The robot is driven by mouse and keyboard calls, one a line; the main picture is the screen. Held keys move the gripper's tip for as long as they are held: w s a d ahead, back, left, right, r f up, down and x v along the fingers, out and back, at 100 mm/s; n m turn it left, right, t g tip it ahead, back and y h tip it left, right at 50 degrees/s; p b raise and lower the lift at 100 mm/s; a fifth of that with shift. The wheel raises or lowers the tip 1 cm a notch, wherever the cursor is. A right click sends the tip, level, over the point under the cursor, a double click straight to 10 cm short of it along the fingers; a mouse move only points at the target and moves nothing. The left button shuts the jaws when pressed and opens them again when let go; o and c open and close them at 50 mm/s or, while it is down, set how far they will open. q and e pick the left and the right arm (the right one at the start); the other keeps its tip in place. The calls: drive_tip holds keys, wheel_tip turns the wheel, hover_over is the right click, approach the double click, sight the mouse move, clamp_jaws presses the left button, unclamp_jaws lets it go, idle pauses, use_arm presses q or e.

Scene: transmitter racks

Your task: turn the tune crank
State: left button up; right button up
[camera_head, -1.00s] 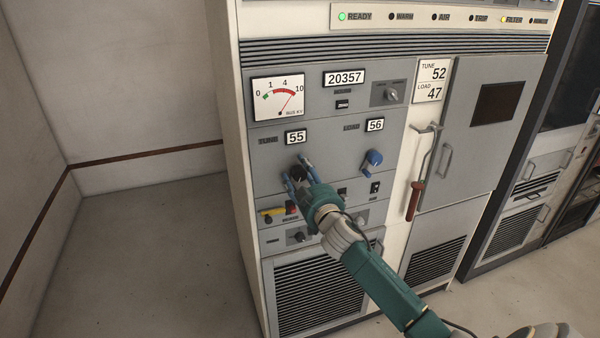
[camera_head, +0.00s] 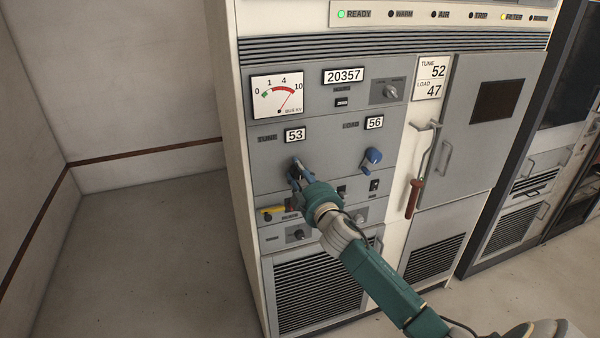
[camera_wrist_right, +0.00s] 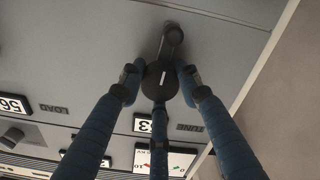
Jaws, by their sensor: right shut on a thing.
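The tune crank shows in the right wrist view as a round black hub (camera_wrist_right: 160,80) with a short dark arm (camera_wrist_right: 172,38) pointing up in that view. My right gripper (camera_wrist_right: 160,84) has its blue fingers around the hub and is shut on it. In the head view the right gripper (camera_head: 298,174) reaches the panel below the tune counter (camera_head: 294,135), which reads 53, and hides most of the crank. A white card (camera_head: 432,78) reads TUNE 52, LOAD 47. My left gripper is not in view.
A blue load crank (camera_head: 372,158) sits to the right, under a load counter (camera_head: 374,122) reading 56. A hook-like rod with a red-brown grip (camera_head: 413,200) hangs farther right. A yellow-marked control (camera_head: 272,210) lies just below my gripper. The floor at left is clear.

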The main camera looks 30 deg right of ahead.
drive_tip(key=shift+a+r+n, duration=0.15)
drive_tip(key=shift+r+n, duration=0.1)
drive_tip(key=shift+n, duration=0.25)
drive_tip(key=o, duration=1.2)
drive_tip(key=shift+c, duration=0.2)
drive_tip(key=shift+a, duration=0.15)
drive_tip(key=shift+s+f, duration=0.2)
drive_tip(key=shift+s, duration=0.2)
drive_tip(key=v, duration=1.1)
drive_tip(key=shift+r, duration=0.1)
